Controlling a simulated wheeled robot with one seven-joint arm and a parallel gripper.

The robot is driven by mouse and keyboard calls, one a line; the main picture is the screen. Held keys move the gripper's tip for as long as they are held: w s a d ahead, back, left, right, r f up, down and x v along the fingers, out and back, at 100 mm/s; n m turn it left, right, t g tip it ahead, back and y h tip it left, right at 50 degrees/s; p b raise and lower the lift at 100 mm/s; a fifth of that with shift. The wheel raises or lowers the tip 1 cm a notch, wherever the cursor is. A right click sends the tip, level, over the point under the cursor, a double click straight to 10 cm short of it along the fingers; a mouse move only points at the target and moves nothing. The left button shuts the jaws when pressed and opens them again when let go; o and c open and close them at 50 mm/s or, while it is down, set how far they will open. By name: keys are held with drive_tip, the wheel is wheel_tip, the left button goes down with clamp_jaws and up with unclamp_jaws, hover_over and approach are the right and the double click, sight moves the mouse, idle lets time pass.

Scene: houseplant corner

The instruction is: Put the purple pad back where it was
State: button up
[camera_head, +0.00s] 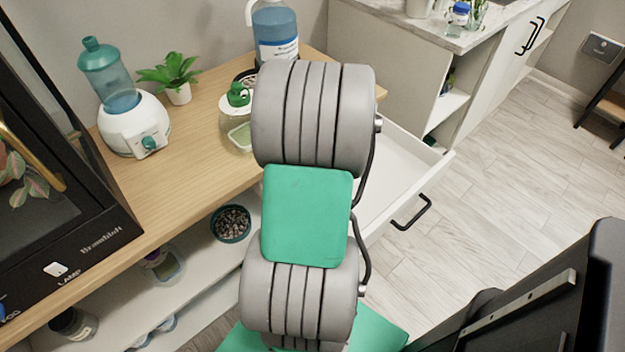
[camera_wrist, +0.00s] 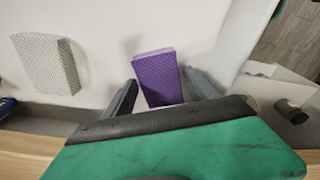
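The purple pad (camera_wrist: 158,78) shows in the wrist view, between and just beyond the fingers of my gripper (camera_wrist: 162,85). The fingers are apart, one on each side of the pad, with narrow pale gaps beside it. I see no clear grip on it. Pale white surface lies behind the pad. In the head view my arm hides both the gripper and the pad. An open white drawer (camera_head: 392,172) shows there, partly behind my arm.
A light grey patterned pad (camera_wrist: 47,62) lies to the left in the wrist view. The wooden counter (camera_head: 190,190) holds a bottle-topped white device (camera_head: 133,125), a small plant (camera_head: 172,75), a green-capped jar (camera_head: 237,112) and a blue bottle (camera_head: 275,32).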

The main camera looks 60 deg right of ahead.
drive_tip(key=shift+o, duration=1)
wheel_tip(320, 180, up, 12)
drive_tip(key=s+p, duration=0.1)
drive_tip(key=p, duration=0.1)
drive_tip(key=w+a+r, duration=0.1)
drive_tip(key=w+a, duration=0.3)
drive_tip(key=a, duration=0.3)
drive_tip(key=w+a+r, duration=0.1)
drive_tip(key=w+a, duration=0.3)
drive_tip(key=a, duration=0.2)
drive_tip(key=s+a+m, duration=0.1)
drive_tip(key=a, duration=1.8)
drive_tip(key=shift+f+m+t, duration=0.3)
drive_tip(key=shift+m+t, duration=0.1)
drive_tip(key=shift+s, duration=0.1)
drive_tip(key=shift+c, duration=0.5)
